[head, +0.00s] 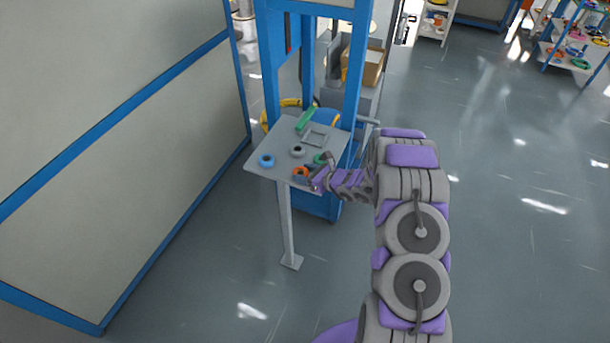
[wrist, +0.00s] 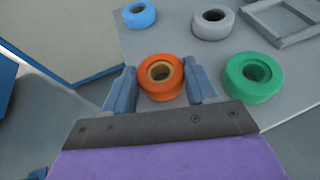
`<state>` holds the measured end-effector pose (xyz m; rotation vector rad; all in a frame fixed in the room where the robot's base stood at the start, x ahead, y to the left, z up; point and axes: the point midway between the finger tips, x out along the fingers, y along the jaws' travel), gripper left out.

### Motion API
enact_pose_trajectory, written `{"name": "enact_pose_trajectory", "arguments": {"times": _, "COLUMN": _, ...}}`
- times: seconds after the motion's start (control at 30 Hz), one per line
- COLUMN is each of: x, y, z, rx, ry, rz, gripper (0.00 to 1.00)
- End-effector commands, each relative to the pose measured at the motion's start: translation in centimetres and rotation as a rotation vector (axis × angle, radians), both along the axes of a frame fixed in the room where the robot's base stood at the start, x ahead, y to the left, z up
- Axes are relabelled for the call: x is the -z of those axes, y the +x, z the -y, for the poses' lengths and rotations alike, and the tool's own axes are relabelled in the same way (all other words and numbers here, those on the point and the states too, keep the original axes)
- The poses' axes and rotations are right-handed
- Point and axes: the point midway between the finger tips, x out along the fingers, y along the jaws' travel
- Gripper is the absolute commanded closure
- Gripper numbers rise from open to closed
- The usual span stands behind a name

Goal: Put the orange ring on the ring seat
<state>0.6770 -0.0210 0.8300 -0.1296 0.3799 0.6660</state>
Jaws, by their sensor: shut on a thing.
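The orange ring (wrist: 161,90) sits between the two fingers of my gripper (wrist: 161,86) in the wrist view, with a finger against each side. Its hole faces up. In the head view the orange ring (head: 302,172) is at the near edge of the small grey table (head: 268,145), partly hidden by my gripper (head: 309,176). I cannot tell whether it is lifted off the table. A grey square frame (head: 316,137) lies farther back on the table; its corner shows in the wrist view (wrist: 283,38). I cannot tell for sure which part is the ring seat.
A green ring (wrist: 252,76) is close right of my gripper. A grey ring (wrist: 213,22) and a blue ring (wrist: 140,14) lie farther back. A green bar (head: 305,120) is at the table's back. A blue-framed post (head: 353,80) stands behind; a large panel (head: 110,110) stands left.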

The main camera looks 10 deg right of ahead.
Motion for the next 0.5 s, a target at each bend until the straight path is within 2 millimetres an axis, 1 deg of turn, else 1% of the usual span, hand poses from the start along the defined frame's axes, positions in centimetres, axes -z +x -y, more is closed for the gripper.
{"name": "enact_pose_trajectory", "arguments": {"times": 0.23, "x": 0.05, "y": -0.01, "z": -0.01, "rx": 0.0, "ry": -0.001, "rz": -0.001, "gripper": 0.73}}
{"name": "enact_pose_trajectory", "arguments": {"times": 0.27, "x": 0.09, "y": -0.02, "z": -0.01, "rx": 0.0, "ry": -0.001, "rz": -0.001, "gripper": 0.42}}
{"name": "enact_pose_trajectory", "arguments": {"times": 0.5, "x": 0.06, "y": -0.02, "z": -0.01, "rx": 0.0, "ry": -0.001, "rz": -0.001, "gripper": 0.19}}
